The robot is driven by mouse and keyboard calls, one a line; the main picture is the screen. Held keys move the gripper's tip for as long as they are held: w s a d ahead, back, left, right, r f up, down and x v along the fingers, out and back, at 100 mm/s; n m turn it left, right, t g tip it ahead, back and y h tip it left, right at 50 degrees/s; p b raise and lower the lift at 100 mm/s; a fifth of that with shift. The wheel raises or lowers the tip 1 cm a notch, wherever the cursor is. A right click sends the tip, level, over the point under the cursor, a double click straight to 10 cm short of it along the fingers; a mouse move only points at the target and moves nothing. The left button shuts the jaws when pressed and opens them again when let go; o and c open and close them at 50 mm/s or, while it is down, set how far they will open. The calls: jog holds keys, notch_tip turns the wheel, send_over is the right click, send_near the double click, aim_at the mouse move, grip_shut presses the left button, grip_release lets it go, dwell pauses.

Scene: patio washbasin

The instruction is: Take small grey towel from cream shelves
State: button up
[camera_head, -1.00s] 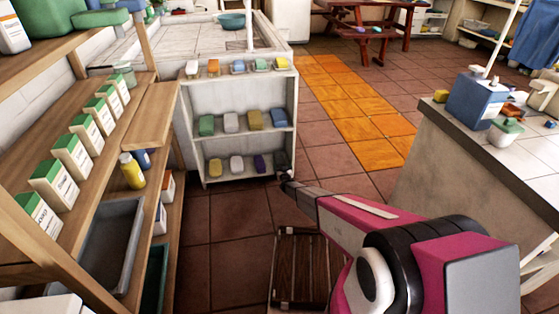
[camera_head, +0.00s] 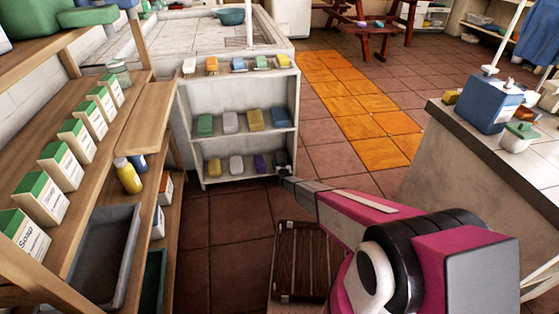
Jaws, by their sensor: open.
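The cream shelves (camera_head: 190,140) stand at the centre of the head view, a low open unit with two visible tiers. A light grey folded towel (camera_head: 230,122) lies on the upper tier, between a green one and a yellow one. Another pale grey folded item (camera_head: 236,165) lies on the lower tier, between a yellow one and a purple one. I cannot tell which is the small grey towel. My gripper (camera_head: 283,168) is small and dark at the lower tier's right end, right of the purple towel (camera_head: 259,163). It is open; its fingertips are hard to make out.
Wooden shelving (camera_head: 140,120) with soap boxes and a grey bin (camera_head: 105,255) stands close on the left. A counter (camera_head: 480,170) with a blue box (camera_head: 488,103) stands on the right. A slatted wooden item (camera_head: 300,262) lies below my arm. Tiled floor is open beyond.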

jog(key=c, duration=1)
jog(key=shift+r, duration=0.15)
